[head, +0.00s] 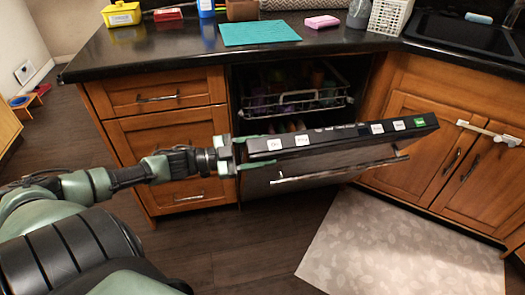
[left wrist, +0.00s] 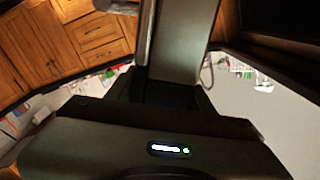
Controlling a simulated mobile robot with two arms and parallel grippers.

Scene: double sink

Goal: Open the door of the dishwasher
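The dishwasher door (head: 330,172) is partly open in the head view, tilted forward and down, with its labelled control strip along the top edge and a metal bar handle (head: 340,171) across its front. Behind it, the dark dishwasher interior shows a rack (head: 300,101) with dishes. My left gripper (head: 262,151) is at the door's upper left corner. Its two fingers are spread apart, one above and one below that corner; I cannot tell whether they touch it. The fingers do not show clearly in the left wrist view. My right gripper is not in view.
Wooden drawers (head: 165,133) stand left of the dishwasher, and a wooden cabinet (head: 440,150) stands to its right. A pale mat (head: 400,245) lies on the floor at right. The dark counter (head: 175,48) above holds a teal mat (head: 258,33) and a pink sponge (head: 322,21).

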